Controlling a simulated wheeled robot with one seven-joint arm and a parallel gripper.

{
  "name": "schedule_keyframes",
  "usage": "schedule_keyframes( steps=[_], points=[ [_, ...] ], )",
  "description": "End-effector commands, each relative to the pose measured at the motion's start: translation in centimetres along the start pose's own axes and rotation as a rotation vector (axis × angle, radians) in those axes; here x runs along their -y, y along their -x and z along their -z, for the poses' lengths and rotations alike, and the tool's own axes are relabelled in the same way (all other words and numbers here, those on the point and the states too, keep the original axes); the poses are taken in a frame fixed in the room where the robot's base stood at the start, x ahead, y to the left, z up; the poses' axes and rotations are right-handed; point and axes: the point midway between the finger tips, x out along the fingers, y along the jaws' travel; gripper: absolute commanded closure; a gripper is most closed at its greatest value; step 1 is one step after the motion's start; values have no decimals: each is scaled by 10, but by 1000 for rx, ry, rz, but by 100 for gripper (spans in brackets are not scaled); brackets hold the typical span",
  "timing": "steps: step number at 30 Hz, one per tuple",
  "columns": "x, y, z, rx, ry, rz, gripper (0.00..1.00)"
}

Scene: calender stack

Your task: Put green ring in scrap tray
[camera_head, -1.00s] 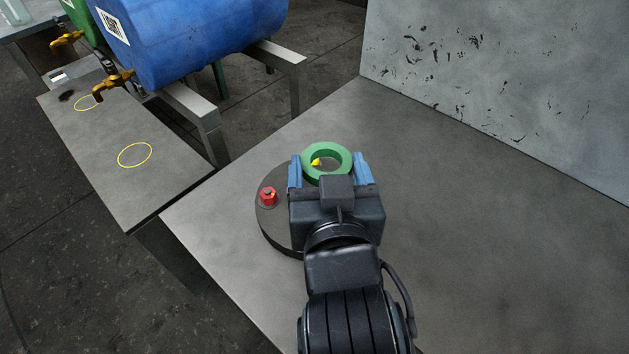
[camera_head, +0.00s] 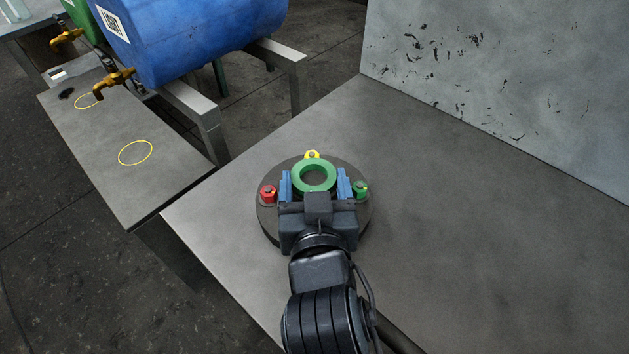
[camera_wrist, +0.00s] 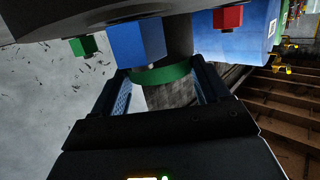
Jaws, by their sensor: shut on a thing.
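The green ring (camera_head: 314,190) is between the two blue fingers of my gripper (camera_head: 315,178), which is shut on it. My gripper holds it over the round dark disc (camera_head: 268,222) on the grey table, with the ring towards the disc's far side. In the wrist view the ring (camera_wrist: 160,75) shows as a green band between the fingers. Its height above the disc is hard to tell. I see nothing that is clearly a scrap tray.
Red (camera_head: 268,193), yellow (camera_head: 311,155) and green (camera_head: 361,189) fittings stand around the disc's rim. A grey panel (camera_head: 500,80) rises behind the table. A blue tank (camera_head: 190,40) and a low bench with yellow circles (camera_head: 135,153) are at left. The table's right side is clear.

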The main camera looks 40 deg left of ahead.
Motion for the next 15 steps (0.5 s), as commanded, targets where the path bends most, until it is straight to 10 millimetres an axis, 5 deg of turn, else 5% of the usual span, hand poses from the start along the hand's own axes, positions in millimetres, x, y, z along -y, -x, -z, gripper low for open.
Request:
schedule_keyframes(
  steps=[8, 15],
  points=[
    [0, 0, 0, 0, 0, 0, 0],
    [0, 0, 0, 0, 0, 0, 0]
  ],
)
